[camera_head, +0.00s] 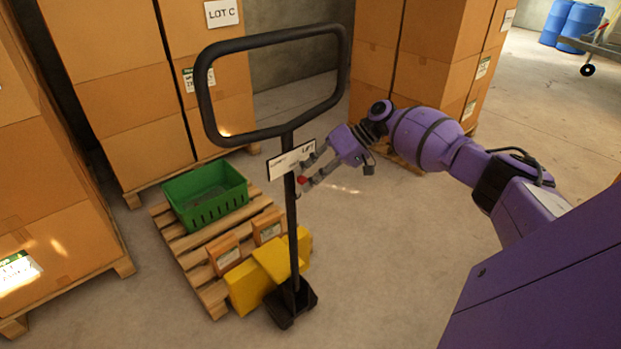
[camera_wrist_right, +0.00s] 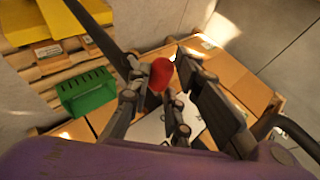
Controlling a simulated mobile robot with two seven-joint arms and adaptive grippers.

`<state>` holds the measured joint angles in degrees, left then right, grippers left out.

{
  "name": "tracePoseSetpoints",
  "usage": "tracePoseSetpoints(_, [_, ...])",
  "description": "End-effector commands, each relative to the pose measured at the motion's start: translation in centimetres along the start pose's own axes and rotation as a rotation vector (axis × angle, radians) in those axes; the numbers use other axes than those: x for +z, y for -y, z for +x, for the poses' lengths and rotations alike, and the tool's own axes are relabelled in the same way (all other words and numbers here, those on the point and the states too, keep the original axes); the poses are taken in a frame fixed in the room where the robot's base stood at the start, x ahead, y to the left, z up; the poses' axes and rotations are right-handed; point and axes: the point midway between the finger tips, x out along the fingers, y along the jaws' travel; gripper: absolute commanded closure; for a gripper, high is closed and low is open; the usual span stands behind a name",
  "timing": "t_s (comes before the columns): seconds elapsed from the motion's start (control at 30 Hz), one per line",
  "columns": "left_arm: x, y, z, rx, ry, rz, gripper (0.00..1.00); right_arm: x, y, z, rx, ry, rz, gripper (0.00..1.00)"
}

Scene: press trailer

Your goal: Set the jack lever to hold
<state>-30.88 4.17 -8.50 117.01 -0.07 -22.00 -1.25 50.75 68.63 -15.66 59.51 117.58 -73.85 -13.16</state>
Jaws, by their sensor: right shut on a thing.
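The jack's black handle loop (camera_head: 208,104) stands on a dark post (camera_head: 291,222) above a yellow jack body (camera_head: 272,260). A white plate (camera_head: 283,163) on the post reads "LIFT" at its right end; the rest is too small to read. The jack lever's red knob (camera_head: 302,180) is just right of the post, below the plate. My right gripper (camera_head: 306,173) reaches it from the right. In the right wrist view the red knob (camera_wrist_right: 161,74) lies between the fingers of my right gripper (camera_wrist_right: 165,72), which are shut on it. The lever's arm is mostly hidden. My left gripper is out of view.
A wooden pallet (camera_head: 173,232) holds a green crate (camera_head: 206,208) and small cartons (camera_head: 225,255) beside the jack. Tall carton stacks stand left and behind. Blue barrels (camera_head: 580,27) are at the far right. The floor between the jack and my arm is clear.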

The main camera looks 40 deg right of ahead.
Motion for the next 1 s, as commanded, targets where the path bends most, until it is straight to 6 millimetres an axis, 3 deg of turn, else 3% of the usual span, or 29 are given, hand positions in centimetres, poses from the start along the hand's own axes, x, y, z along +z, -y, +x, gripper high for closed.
tracePoseSetpoints(0.1, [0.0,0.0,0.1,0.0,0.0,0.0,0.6,0.0,0.0,0.0,0.002,0.0,0.0,1.0])
tracePoseSetpoints(0.13, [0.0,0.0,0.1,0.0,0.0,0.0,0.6,0.0,0.0,0.0,0.002,0.0,0.0,0.8])
tracePoseSetpoints(0.27, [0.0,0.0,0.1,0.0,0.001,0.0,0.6,0.0,0.0,0.0,0.002,0.0,0.0,0.65])
tracePoseSetpoints(0.67, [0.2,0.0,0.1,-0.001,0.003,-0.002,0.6,0.0,0.0,-0.8,0.002,-0.001,0.001,0.65])
tracePoseSetpoints(1.0, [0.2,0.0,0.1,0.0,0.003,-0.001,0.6,0.0,-0.1,-7.5,0.003,-0.001,0.002,0.65])
